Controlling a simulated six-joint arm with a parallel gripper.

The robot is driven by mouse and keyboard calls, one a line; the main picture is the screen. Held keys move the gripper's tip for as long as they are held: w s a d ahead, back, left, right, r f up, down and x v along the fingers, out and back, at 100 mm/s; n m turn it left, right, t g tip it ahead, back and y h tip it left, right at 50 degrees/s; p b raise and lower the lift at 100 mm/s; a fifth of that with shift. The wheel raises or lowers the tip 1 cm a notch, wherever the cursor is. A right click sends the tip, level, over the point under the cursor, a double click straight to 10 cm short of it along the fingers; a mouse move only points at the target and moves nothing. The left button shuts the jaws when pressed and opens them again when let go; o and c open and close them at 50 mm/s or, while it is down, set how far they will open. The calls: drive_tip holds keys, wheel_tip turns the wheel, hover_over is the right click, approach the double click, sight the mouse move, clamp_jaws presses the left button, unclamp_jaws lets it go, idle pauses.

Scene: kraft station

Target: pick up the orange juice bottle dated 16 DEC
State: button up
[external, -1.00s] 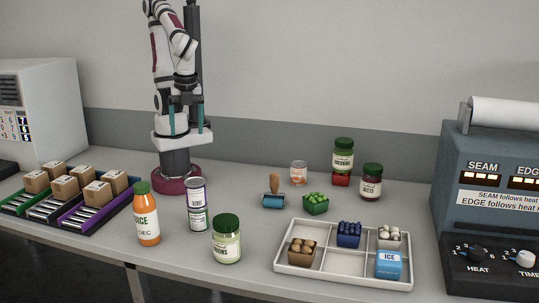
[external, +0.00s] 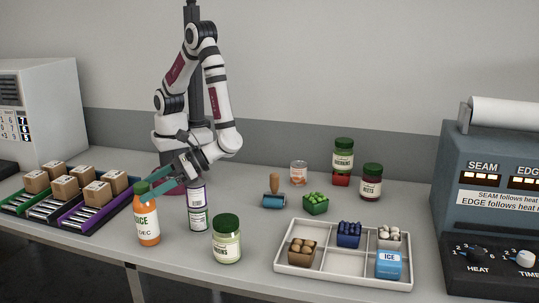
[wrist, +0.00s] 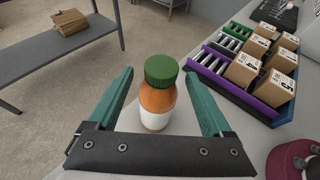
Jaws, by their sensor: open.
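The orange juice bottle (external: 147,222) has a green cap and a white label showing part of "JUICE" and "DEC"; the day number is not readable. It stands upright near the front left of the table. My gripper (external: 145,191) is open at the bottle's upper part, with its teal fingers apart. In the wrist view the bottle (wrist: 159,95) stands between the two fingers of my gripper (wrist: 162,98), with a gap on both sides. Its label looks blank from that side.
Purple-and-white stacked cans (external: 198,216) stand just right of the bottle, close to my gripper. A green-lidded jar (external: 227,243) is further right. A rack with several boxes (external: 88,214) is at left. A white divided tray (external: 322,274) lies at front right.

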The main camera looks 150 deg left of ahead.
drive_tip(key=x, duration=0.5)
drive_tip(key=shift+s, duration=0.1)
clamp_jaws()
